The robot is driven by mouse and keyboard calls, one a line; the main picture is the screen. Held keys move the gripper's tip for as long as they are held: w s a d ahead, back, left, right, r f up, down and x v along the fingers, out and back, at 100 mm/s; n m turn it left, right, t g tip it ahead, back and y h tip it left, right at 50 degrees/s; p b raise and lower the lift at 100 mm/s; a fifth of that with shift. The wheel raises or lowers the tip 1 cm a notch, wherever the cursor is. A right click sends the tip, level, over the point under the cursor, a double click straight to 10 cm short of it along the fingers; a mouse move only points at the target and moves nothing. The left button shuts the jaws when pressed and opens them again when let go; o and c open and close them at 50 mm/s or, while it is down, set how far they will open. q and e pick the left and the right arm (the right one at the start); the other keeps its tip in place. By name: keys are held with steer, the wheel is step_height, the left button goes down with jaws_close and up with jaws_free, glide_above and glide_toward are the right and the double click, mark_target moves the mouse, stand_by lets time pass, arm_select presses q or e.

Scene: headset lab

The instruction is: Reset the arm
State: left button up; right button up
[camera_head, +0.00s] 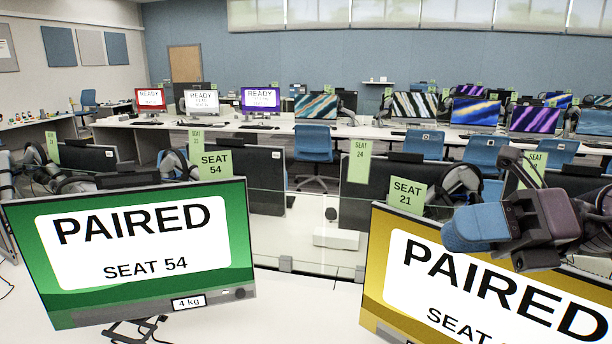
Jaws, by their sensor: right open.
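My right gripper (478,227) is at the right of the head view, in front of the top of the yellow monitor (376,290). Its blue finger pad points left, and its dark purple body (540,215) hides part of that monitor's upper edge. It is open, and I see nothing held in it. My left gripper is not in view.
A green monitor (245,240) reading "PAIRED SEAT 54" stands at front left, with a "4 kg" label. Headsets (461,182) and green seat cards (407,194) stand behind the front monitors. A clear low panel (300,266) crosses between them. Blue chairs (314,143) and more desks lie behind.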

steer(key=w+d+f+m+t+h, duration=0.3)
steer(key=d+f+m+t+h, duration=0.1)
steer(key=m+t, duration=0.75)
steer(key=w+d+f+m+t+h, duration=0.25)
steer(key=m+t, duration=0.55)
steer(key=m, duration=0.6)
steer(key=s+d+f+m+g+h, duration=0.1)
steer(key=d+f+m+g+h, duration=0.15)
steer(key=f+m+h, duration=0.4)
steer(key=s+d+f+m+g+h, duration=0.2)
steer(key=d+f+m+h, duration=0.25)
steer(key=f, duration=0.35)
steer(key=s+a+f+m+g, duration=0.2)
steer(key=s+f+m+g, duration=0.1)
steer(key=s+f+g, duration=0.55)
steer(key=s+a+f+m+g, duration=0.2)
steer(key=s+f+m+g, duration=0.25)
steer(key=s+f, duration=0.65)
steer(key=w+f+t, duration=0.2)
steer(key=f, duration=0.1)
steer(key=w+f+n+t, duration=0.1)
steer(key=w+f+t, duration=0.3)
steer(key=w+f, duration=0.1)
steer(key=shift+f+n+y, duration=0.3)
steer(key=shift+y, duration=0.05)
steer(key=shift+w+f+t, duration=0.25)
steer(key=shift+f+t, duration=0.35)
steer(key=shift+t, duration=0.2)
